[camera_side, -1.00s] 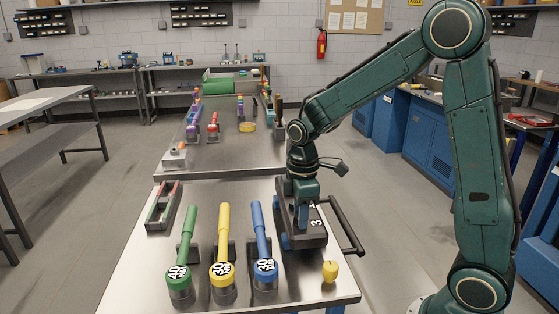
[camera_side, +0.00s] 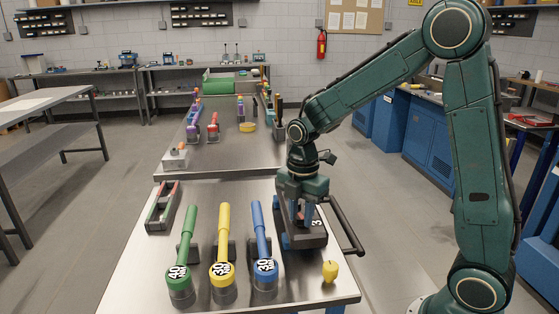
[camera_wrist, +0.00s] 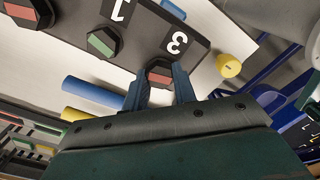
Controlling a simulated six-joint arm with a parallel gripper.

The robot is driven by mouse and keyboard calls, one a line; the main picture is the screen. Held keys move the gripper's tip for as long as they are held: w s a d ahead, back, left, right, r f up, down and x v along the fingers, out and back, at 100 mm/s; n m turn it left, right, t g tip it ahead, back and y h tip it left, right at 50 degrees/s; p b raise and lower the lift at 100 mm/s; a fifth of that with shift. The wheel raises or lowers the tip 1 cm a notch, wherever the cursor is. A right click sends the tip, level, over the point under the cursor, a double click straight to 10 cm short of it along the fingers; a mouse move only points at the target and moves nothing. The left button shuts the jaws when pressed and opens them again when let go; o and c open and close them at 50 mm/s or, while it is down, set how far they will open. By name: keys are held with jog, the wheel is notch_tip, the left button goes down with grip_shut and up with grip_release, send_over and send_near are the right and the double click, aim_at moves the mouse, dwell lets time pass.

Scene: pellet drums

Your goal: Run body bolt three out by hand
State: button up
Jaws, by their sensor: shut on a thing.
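The dark drum body block (camera_side: 310,236) sits at the right of the near bench, with a white 3 on its side. In the wrist view its dark face (camera_wrist: 150,28) carries white 1 and 3 labels and hexagonal bolts. Body bolt three (camera_wrist: 159,74), a dark hex head with a reddish top, lies beside the 3. My gripper (camera_wrist: 160,86) is shut on this bolt, one blue finger on each side. In the side view my gripper (camera_side: 304,212) points down over the block; the bolt there is mostly hidden. Another bolt (camera_wrist: 103,42) has a green top.
Green (camera_side: 185,245), yellow (camera_side: 223,245) and blue (camera_side: 262,245) handled tools stand left of the block. A black bar handle (camera_side: 346,226) juts out at its right. A small yellow knob (camera_side: 330,270) stands at the bench's front right.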

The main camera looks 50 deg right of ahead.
aim_at(301, 217)
jog(key=shift+s+f, duration=0.1)
jog(key=shift+f, duration=0.05)
jog(key=o, duration=1)
jog(key=shift+r, duration=0.2)
jog(key=shift+r, duration=0.85)
notch_tip(301, 217, up, 12)
